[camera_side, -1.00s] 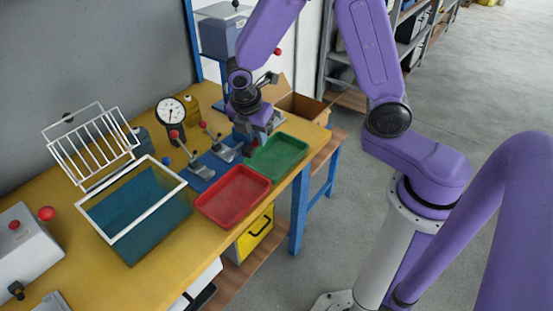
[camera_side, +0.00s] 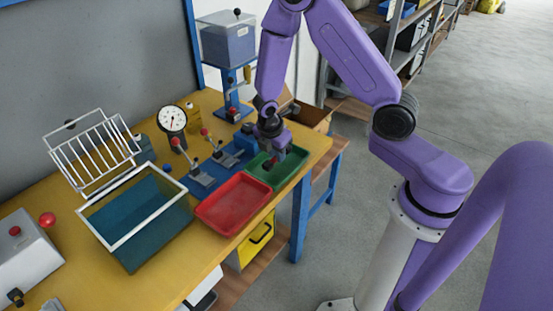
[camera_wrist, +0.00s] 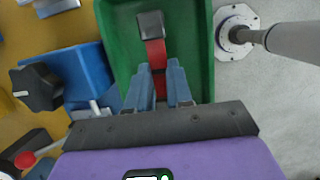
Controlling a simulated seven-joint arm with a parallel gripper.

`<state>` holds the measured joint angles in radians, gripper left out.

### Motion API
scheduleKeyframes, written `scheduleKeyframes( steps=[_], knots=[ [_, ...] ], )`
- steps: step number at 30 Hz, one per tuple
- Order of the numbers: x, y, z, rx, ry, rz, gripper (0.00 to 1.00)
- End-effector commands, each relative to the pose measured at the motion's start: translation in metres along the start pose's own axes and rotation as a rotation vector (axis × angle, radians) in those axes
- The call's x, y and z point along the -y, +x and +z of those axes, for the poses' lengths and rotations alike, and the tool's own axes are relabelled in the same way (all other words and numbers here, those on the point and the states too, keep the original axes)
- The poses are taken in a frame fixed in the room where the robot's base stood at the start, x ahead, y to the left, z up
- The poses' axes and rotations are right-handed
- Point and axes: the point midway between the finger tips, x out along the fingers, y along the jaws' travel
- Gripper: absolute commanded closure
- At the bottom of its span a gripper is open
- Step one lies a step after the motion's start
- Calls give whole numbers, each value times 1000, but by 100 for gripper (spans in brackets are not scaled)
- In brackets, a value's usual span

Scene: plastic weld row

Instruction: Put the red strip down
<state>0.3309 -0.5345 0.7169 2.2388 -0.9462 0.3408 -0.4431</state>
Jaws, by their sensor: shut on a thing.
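The red strip (camera_wrist: 156,52) shows in the wrist view, running forward from between my gripper's fingers, with a grey block-like piece (camera_wrist: 150,24) at its far end. My gripper (camera_wrist: 162,72) is shut on the strip. The strip is over the green tray (camera_wrist: 122,52); I cannot tell whether it touches the tray floor. In the side view my gripper (camera_side: 274,158) points down at the green tray (camera_side: 295,170), and the strip is too small to make out there.
A red tray (camera_side: 232,203) sits beside the green one. Clamps on a blue base (camera_side: 203,178) stand behind them. A blue block with a black knob (camera_wrist: 38,87) is left of the tray in the wrist view. A white-rimmed teal bin (camera_side: 135,215) stands further left.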

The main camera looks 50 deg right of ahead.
Motion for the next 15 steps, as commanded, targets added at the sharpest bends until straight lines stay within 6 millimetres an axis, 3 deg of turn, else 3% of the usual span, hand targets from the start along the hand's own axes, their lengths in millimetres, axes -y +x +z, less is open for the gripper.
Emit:
scheduleKeyframes(
  steps=[6,15],
  knots=[
    [1,22,-6,2,-2,-1,100],
    [1,24,-7,1,0,0,100]
  ],
)
